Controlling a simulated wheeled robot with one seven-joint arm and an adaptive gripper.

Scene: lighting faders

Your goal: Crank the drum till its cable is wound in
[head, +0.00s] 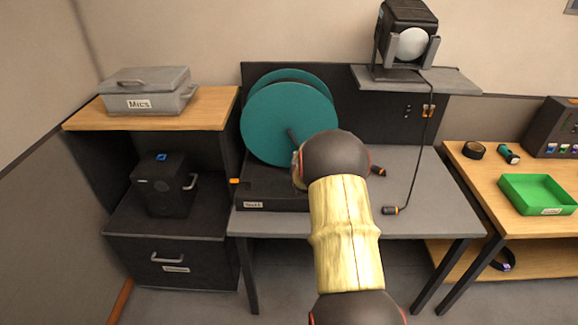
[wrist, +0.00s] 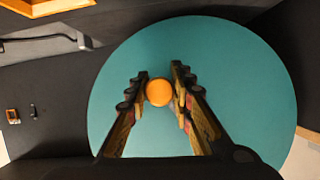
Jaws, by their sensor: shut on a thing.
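The teal cable drum (head: 275,125) stands on a dark base at the left of the grey table in the head view. Its disc (wrist: 200,60) fills much of the wrist view. An orange round knob, the crank handle's end (wrist: 159,92), sits between the fingers of my gripper (wrist: 160,88). My gripper is shut on this handle. In the head view my arm hides the gripper and most of the crank. A black cable (head: 416,160) hangs from the lamp to a plug (head: 391,210) on the table. I cannot see any cable wound on the drum.
A stage lamp (head: 407,38) stands on a shelf above the table. At left are a grey case (head: 150,92) labelled Mics and a dark speaker box (head: 163,185). A green tray (head: 538,192) lies on the right wooden table.

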